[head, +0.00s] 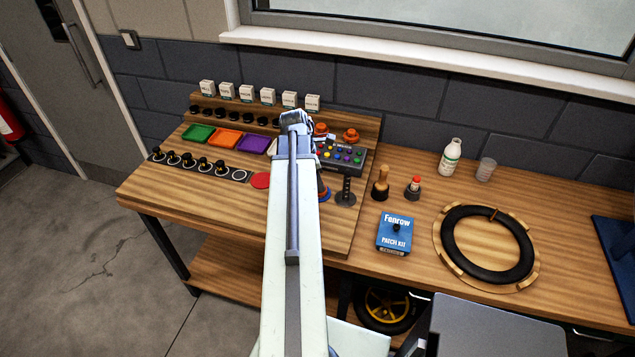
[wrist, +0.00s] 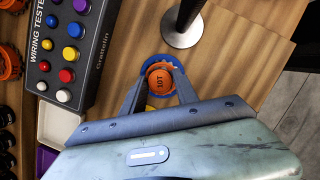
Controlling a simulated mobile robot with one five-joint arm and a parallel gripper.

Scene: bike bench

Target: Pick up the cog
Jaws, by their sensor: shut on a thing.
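An orange cog (wrist: 160,77) marked "10T" sits between the fingertips of my gripper (wrist: 158,88) in the wrist view. The fingers are shut on its sides. A blue round piece (wrist: 147,66) shows under and around the cog; I cannot tell whether the cog still touches it. In the head view my arm hides the fingers and most of this spot. Part of a blue and orange thing (head: 324,191) shows just right of the arm there.
The wiring tester (wrist: 62,50) lies to the left in the wrist view, with other orange cogs (wrist: 10,62) beyond it. A dark post on a round metal base (wrist: 182,28) stands close by. The blue patch kit (head: 395,232) and tyre (head: 487,244) lie further right.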

